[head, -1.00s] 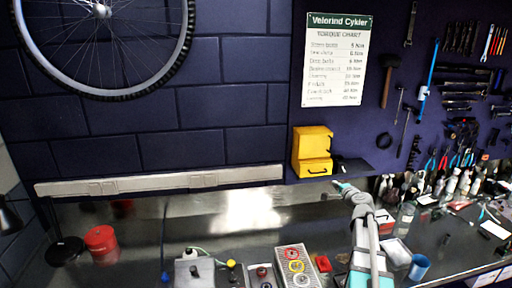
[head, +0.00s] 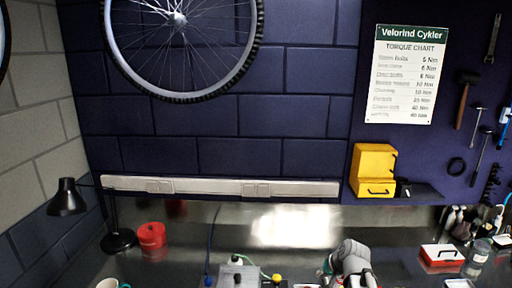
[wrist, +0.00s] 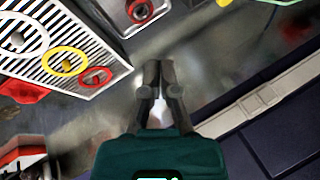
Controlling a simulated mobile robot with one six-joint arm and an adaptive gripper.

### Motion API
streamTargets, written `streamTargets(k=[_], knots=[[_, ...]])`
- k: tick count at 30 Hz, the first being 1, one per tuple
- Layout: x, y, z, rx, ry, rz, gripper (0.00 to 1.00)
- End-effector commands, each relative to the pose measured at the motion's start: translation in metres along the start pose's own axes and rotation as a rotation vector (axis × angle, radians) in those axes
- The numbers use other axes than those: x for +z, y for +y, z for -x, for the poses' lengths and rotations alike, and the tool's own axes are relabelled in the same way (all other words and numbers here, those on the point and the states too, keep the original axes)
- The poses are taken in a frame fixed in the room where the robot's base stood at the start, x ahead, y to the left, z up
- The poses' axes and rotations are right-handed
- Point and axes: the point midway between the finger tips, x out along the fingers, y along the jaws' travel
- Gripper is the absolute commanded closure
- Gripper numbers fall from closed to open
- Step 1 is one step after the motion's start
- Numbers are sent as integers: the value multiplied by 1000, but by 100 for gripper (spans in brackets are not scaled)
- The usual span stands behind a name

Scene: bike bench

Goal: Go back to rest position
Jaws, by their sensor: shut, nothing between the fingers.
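My gripper (wrist: 159,85) shows in the wrist view with its two dark fingers together and nothing between them. It hangs over a bare part of the metal bench (wrist: 190,50), clear of the things there. In the head view my arm shows low, right of centre, and the fingers cannot be made out.
In the wrist view a white ribbed plate (wrist: 118,65) bears white, yellow (wrist: 65,61) and red rings, left of my gripper. A metal tray with a red ring (wrist: 139,12) lies ahead. The head view shows a black lamp (head: 67,198), red tub (head: 151,234) and yellow bin (head: 373,169).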

Motion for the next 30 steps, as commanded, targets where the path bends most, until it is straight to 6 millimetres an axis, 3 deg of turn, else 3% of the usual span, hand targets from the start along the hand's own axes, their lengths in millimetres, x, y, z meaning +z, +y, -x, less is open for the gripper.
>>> streamTargets(k=[1, 6, 12, 18, 30], knots=[[26, -1, -9, 46, -51, 60, 100], [85, 5, -19, 208, -210, 228, 100], [127, 14, -17, 348, -332, 351, 100], [138, 18, -14, 398, -373, 387, 100], [138, 17, -14, 397, -372, 386, 100]])
